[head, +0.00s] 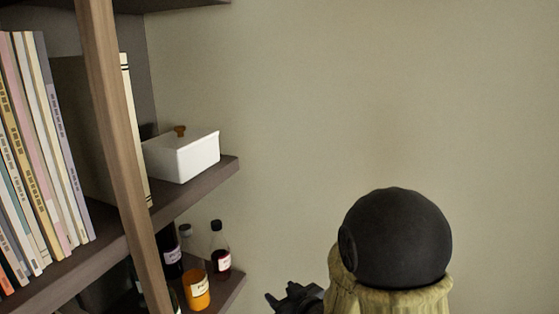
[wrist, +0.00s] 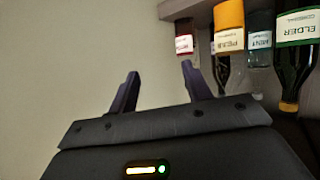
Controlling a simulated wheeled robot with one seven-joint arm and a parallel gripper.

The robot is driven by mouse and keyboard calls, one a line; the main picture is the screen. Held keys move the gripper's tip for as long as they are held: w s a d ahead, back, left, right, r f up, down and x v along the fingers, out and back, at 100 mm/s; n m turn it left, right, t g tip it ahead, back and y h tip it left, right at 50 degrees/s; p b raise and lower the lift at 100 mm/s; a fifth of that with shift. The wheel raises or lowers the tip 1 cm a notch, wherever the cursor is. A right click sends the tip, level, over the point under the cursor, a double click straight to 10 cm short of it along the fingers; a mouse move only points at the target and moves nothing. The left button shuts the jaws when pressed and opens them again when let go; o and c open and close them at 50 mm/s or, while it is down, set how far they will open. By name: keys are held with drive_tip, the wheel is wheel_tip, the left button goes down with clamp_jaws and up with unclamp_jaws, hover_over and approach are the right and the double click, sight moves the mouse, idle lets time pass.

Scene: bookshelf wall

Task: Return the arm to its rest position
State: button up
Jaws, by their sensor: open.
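My gripper (wrist: 157,85) is open and empty in the wrist view, its two dark fingers apart with bare wall behind them. In the head view my gripper (head: 292,296) shows only in part at the bottom edge, right of the lower shelf. My arm, with a round black joint and a tan sleeve, rises at the lower right and hides part of the wall. The gripper appears apart from the bottles and the shelf.
The bookshelf (head: 195,190) fills the left, with books (head: 40,150), a white box (head: 183,156), an orange bottle (head: 197,290) and a dark red bottle (head: 220,250). An ELDER bottle (wrist: 296,60) shows in the wrist view. Bare wall (head: 400,90) fills the right.

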drive_tip(key=s+d+f+m+g+h, duration=0.25)
drive_tip(key=s+d+m+h, duration=0.2)
drive_tip(key=d, duration=0.55)
drive_tip(key=s+d+m+g+h, duration=0.1)
drive_tip(key=s+d+g, duration=0.1)
drive_tip(key=s, duration=0.3)
drive_tip(key=s+d+m+g+h, duration=0.1)
drive_tip(key=s+d+g, duration=0.1)
drive_tip(key=s+g, duration=0.2)
drive_tip(key=s, duration=0.2)
drive_tip(key=shift+s+b, duration=0.3)
drive_tip(key=shift+b, duration=0.1)
